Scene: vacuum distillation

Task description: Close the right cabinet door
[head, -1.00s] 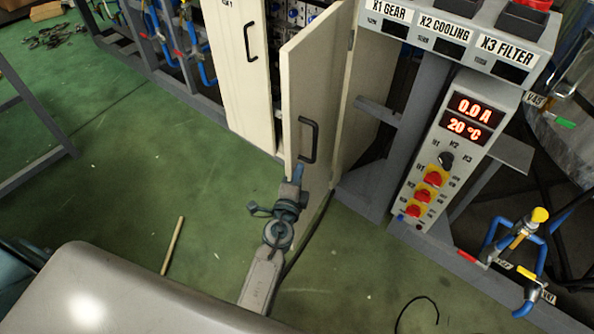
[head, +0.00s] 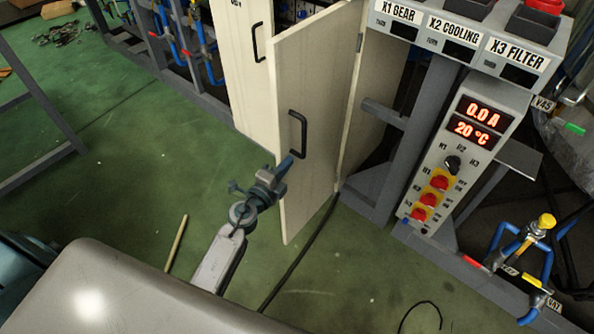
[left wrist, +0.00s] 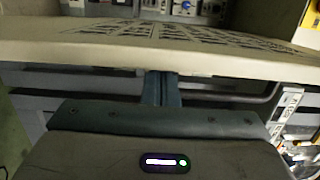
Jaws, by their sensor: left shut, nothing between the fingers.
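The right cabinet door (head: 318,115) is cream, stands open and faces me with its black handle (head: 298,135) near its left, free edge. Its hinge side is at the right. My left gripper (head: 284,168) is shut and empty, its blue-grey tips at the door's free edge just below the handle. In the left wrist view the closed fingers (left wrist: 161,88) reach up to a cream panel edge (left wrist: 120,54), which looks like the door. I cannot tell if they touch. My right gripper is not in view.
The left cabinet door (head: 249,70) with its own handle is beside the opening. A control panel (head: 455,170) and grey frame stand close on the right. A stick (head: 176,243) and a black cable (head: 300,255) lie on the green floor, which is mostly free at left.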

